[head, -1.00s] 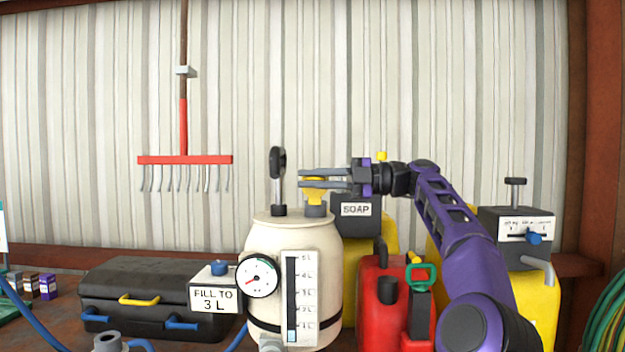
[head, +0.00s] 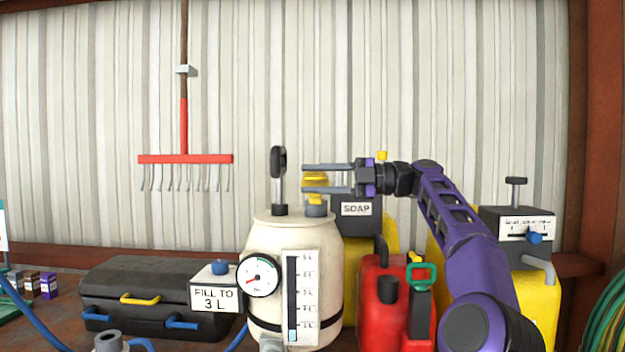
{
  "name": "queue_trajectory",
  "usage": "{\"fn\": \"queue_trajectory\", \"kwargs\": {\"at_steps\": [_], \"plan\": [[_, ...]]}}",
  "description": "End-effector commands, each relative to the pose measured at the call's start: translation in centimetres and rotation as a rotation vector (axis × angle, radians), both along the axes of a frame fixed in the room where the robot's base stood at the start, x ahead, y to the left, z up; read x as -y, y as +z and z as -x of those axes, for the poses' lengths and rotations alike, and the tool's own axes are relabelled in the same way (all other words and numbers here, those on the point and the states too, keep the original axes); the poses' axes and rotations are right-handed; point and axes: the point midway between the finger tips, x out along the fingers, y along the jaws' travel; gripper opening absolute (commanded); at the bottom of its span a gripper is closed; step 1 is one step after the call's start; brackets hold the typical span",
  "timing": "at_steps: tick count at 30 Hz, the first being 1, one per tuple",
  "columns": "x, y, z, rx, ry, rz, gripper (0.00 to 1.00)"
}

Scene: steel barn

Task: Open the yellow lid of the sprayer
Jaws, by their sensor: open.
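The sprayer (head: 273,240) is a cream tank with a round gauge and a level scale on its front, standing upright at the middle of the head view. Its yellow lid (head: 315,184) sits over a grey neck at the top right of the tank. My gripper (head: 308,178) reaches in from the right with its fingers level, one above the other in the picture. The fingers are open, with the lid between them in the picture. I cannot tell whether either finger touches the lid.
A black pump handle (head: 279,175) rises from the tank just left of my fingertips. A soap container (head: 356,209) stands behind, a red can (head: 382,300) to the right, and a black case (head: 140,285) to the left. A rake (head: 185,160) hangs on the wall.

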Motion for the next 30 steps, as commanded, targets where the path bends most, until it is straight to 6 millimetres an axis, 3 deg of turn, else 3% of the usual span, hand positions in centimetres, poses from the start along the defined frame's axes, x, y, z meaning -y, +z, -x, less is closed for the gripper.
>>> {"fn": "queue_trajectory", "kwargs": {"at_steps": [19, 24, 30], "plan": [[14.4, 0.5, -0.1, -0.003, -0.002, -0.001, 0.42], [16.1, 0.2, -0.1, -0.001, -0.001, 0.0, 0.42], [16.8, 0.0, -0.1, -0.001, -0.001, 0.0, 0.42]]}}
